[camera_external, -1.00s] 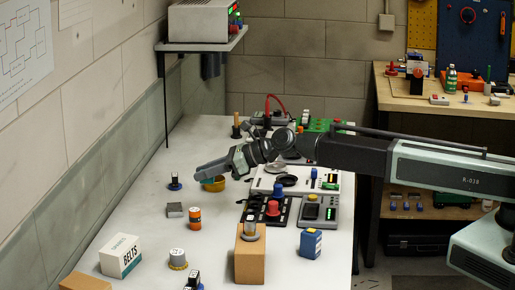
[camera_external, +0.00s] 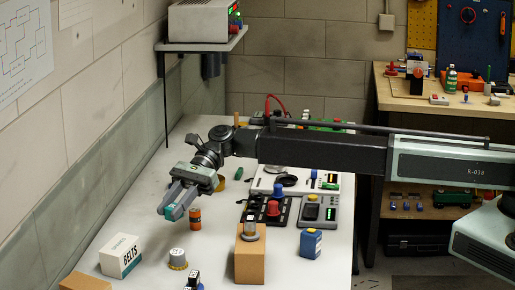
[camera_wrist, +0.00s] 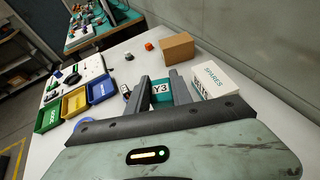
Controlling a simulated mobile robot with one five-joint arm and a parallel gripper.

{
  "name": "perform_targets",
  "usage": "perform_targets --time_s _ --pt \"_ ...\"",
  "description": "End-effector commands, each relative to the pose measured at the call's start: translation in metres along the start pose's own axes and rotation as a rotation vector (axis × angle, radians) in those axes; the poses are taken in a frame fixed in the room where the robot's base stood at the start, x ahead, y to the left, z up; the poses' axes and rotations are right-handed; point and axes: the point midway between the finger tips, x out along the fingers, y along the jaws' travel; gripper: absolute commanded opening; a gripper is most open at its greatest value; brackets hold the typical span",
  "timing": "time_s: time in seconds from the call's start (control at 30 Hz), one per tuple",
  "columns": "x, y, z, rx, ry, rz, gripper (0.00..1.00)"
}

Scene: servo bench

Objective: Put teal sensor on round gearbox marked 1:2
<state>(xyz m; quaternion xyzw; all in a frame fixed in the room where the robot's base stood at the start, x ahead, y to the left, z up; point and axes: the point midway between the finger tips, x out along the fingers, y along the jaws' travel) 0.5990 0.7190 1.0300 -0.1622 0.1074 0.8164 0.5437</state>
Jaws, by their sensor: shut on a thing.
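My gripper (camera_external: 172,212) is held over the left middle of the bench, pointing down and left. In the wrist view its two dark fingers (camera_wrist: 163,92) are shut on a teal block (camera_wrist: 161,87) that carries a label ending in "Y3", which I take to be the teal sensor. Teal also shows between the fingertips in the outside view. A round silver part with a yellowish base (camera_external: 177,259) stands on the bench below and in front of the gripper. Another round silver part (camera_external: 250,231) sits on a cardboard box. I cannot read a 1:2 mark on either.
An orange and dark cylinder (camera_external: 195,219) stands just right of the gripper. A white BELTS box (camera_external: 121,256) is at front left, and a cardboard box (camera_external: 249,262) and a blue box (camera_external: 311,244) are at front right. Blue, yellow and green bins show in the wrist view (camera_wrist: 75,102).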

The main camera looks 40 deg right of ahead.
Motion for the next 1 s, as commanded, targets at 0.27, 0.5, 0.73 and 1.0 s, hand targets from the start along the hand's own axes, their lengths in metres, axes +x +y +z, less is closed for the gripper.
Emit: perform_targets --time_s 0.27,0.5,0.73,1.0 --pt "0.023 0.000 -0.056 0.001 0.001 -0.002 0.00" --pt "0.026 0.000 -0.064 0.002 0.001 -0.002 0.00" --pt "0.037 0.000 -0.091 0.002 0.001 -0.003 0.00" --pt "0.036 0.000 -0.089 0.002 0.001 -0.003 0.00"
